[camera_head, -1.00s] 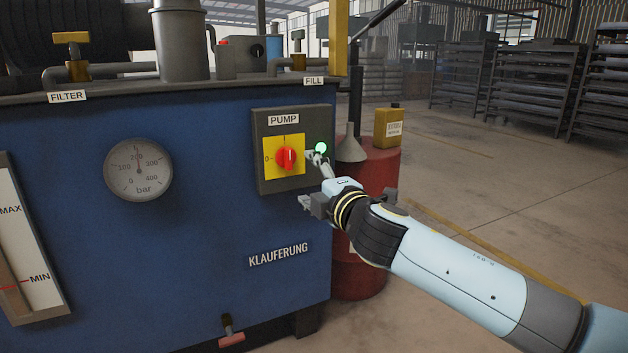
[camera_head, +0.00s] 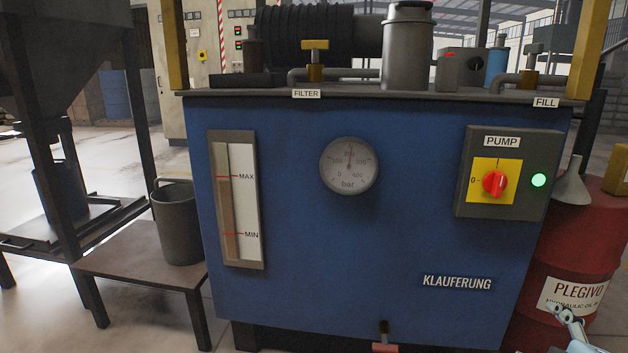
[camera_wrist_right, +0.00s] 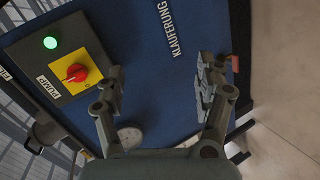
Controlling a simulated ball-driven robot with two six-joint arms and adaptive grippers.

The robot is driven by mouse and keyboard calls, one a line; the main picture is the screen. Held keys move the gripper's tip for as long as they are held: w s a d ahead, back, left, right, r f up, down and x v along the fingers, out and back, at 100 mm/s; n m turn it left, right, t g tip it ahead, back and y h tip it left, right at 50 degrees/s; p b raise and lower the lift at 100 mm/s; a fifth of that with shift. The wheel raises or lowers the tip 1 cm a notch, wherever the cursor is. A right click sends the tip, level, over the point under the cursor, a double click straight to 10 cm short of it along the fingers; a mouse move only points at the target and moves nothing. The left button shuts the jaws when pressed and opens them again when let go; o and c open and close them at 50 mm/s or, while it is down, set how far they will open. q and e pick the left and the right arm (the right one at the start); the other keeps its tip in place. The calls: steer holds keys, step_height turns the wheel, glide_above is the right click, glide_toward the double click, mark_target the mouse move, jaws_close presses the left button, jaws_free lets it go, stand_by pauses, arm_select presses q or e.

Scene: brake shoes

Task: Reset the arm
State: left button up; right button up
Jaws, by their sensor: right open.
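My right gripper (camera_wrist_right: 160,95) is open and empty in the right wrist view, its two fingers apart in front of the blue hydraulic unit (camera_head: 300,270). In the head view only a small part of my right gripper (camera_head: 566,318) shows at the bottom right corner, below the pump panel (camera_head: 467,205) and in front of the red barrel. The red pump knob (camera_head: 494,183) sits on a yellow plate, and it also shows in the right wrist view (camera_wrist_right: 75,73). The green lamp (camera_head: 539,180) beside it is lit. My left gripper is not in view.
A red oil barrel (camera_head: 580,248) with a funnel (camera_head: 572,183) stands right of the unit. A grey bucket (camera_head: 177,225) stands on a low table (camera_head: 140,262) at the left. A pressure gauge (camera_head: 349,166) and a level gauge (camera_head: 243,200) are on the unit's front.

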steer(key=s+a+f+m+g+y, duration=0.1)
steer(key=s+a+f+m+g, duration=0.3)
steer(key=s, duration=0.4)
steer(key=s+a+f+m+g+y, duration=0.25)
steer(key=s+f, duration=0.35)
steer(key=s, duration=0.3)
steer(key=s+a+f+m+g, duration=0.3)
steer(key=s+f+m+g, duration=0.15)
steer(key=s, duration=0.35)
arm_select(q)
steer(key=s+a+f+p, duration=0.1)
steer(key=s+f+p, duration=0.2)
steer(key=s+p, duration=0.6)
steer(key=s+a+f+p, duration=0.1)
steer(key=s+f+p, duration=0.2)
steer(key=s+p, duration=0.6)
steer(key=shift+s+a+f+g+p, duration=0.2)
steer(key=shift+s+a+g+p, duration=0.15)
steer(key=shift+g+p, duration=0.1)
arm_select(e)
steer(key=s+d+f, duration=0.1)
steer(key=s+f, duration=0.2)
steer(key=s, duration=0.6)
steer(key=s+d+f+g, duration=0.1)
steer(key=s+d+f, duration=0.1)
steer(key=s, duration=0.8)
steer(key=shift+f, duration=0.9)
